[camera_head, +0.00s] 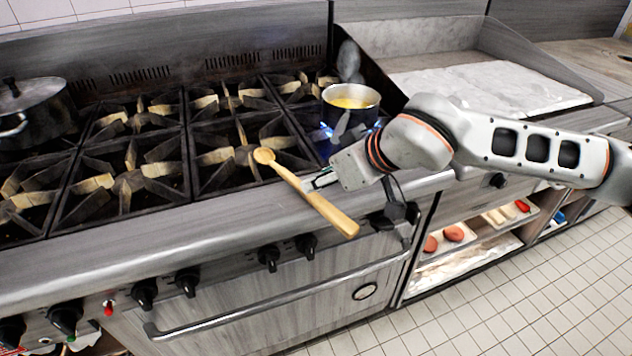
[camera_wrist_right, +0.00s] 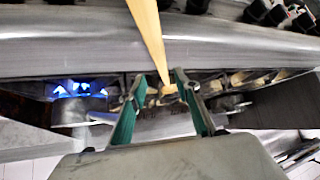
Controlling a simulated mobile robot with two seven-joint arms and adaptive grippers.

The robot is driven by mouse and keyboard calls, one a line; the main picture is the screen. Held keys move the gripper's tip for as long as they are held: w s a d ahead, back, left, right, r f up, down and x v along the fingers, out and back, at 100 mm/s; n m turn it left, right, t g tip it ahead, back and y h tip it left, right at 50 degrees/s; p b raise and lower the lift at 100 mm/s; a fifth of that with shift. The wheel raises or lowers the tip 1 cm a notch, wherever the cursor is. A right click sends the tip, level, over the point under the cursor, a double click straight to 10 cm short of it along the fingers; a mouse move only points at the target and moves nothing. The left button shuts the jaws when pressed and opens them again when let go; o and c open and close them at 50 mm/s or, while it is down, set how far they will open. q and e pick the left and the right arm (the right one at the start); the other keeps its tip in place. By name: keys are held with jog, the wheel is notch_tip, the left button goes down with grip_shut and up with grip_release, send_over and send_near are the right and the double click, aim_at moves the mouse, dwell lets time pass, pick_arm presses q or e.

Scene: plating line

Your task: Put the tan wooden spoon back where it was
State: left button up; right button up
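The tan wooden spoon (camera_head: 303,187) lies slanted across the stove's front edge. Its bowl is over the front burner grate and its handle sticks out past the front rail. My right gripper (camera_head: 316,181) is at the middle of the spoon, partly behind it in the head view. In the right wrist view the fingers (camera_wrist_right: 160,98) are apart, and the spoon (camera_wrist_right: 150,35) runs from the top edge down to the gap between the fingertips. No clear finger contact with the spoon shows. My left gripper is not in view.
A small pot (camera_head: 352,103) of yellow liquid stands over a blue flame just behind my right gripper. A dark lidded pot (camera_head: 37,112) is at the far left. A flat griddle (camera_head: 490,88) is at the right. Knobs and an oven handle (camera_head: 280,297) line the front.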

jog(key=v, duration=0.9)
jog(key=shift+s, duration=0.1)
